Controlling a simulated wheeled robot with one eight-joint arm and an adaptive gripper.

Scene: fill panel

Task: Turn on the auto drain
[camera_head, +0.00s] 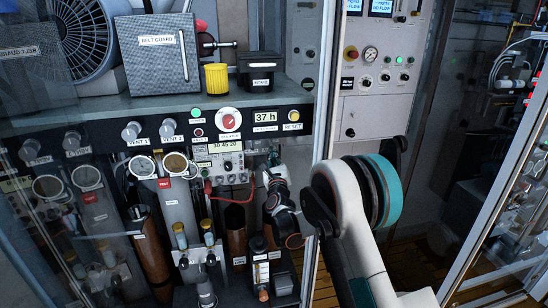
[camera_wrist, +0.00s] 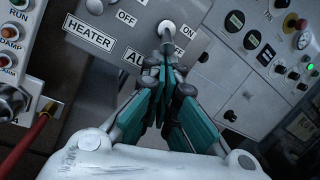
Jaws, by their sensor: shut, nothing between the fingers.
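In the wrist view, a pale toggle lever (camera_wrist: 167,29) stands on a grey panel with OFF and ON printed around it. A label beginning "AU" (camera_wrist: 134,59) is below it, partly hidden by my gripper. My gripper (camera_wrist: 168,50) is shut and empty, its tips at or just below the lever; I cannot tell whether they touch. I cannot tell which way the lever is set. In the head view, my wrist is in front of the lower cabinet, right of a small control box (camera_head: 222,148); the fingertips are hidden there.
A HEATER label (camera_wrist: 88,34) and a second switch (camera_wrist: 95,6) are close on the left. A red cable (camera_wrist: 30,138) runs at the wrist view's lower left. In the head view, a shelf (camera_head: 80,122) overhangs the box, and cylinders (camera_head: 235,232) stand below it.

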